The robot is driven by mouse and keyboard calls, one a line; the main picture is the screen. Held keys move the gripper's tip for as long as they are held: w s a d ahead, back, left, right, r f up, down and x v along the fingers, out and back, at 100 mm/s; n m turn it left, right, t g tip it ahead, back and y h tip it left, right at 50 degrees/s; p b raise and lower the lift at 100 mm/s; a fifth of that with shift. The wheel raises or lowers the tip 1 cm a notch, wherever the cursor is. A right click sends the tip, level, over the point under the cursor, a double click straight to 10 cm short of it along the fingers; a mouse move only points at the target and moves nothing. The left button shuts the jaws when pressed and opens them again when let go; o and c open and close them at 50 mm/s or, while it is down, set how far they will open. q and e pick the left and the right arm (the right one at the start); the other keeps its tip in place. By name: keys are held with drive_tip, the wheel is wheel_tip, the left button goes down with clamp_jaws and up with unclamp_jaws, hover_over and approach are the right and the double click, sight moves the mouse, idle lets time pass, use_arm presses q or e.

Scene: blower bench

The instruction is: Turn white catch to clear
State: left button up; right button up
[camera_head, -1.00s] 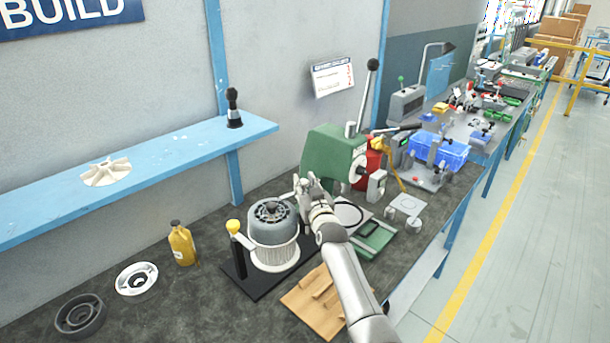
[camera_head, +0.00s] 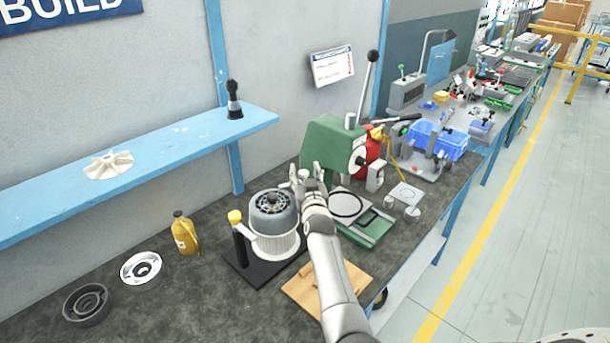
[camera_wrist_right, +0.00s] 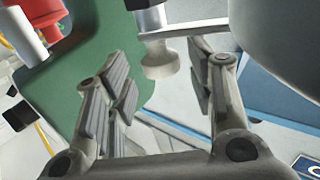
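The blower unit (camera_head: 272,212), a grey motor in a pale ribbed ring, stands on a black base plate (camera_head: 246,272). My right gripper (camera_head: 303,182) is at the unit's right side, hiding that side in the head view. In the right wrist view a pale, off-white knob (camera_wrist_right: 159,60) hangs from a grey shaft, apparently the white catch. My right gripper (camera_wrist_right: 161,85) is open there, its fingers on either side of the knob with visible gaps. My left gripper is out of view.
A green press (camera_head: 327,150) stands just behind the gripper. A green-grey scale-like plate (camera_head: 368,232) and a wooden board (camera_head: 300,291) lie nearby. A yellow bottle (camera_head: 184,236) and two round housings are at the left. A blue shelf (camera_head: 180,145) runs along the wall.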

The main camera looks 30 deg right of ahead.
sight(305, 175)
drive_tip(key=shift+a, duration=0.1)
wheel_tip(305, 175, up, 10)
drive_tip(key=shift+f, duration=0.1)
idle(0.4)
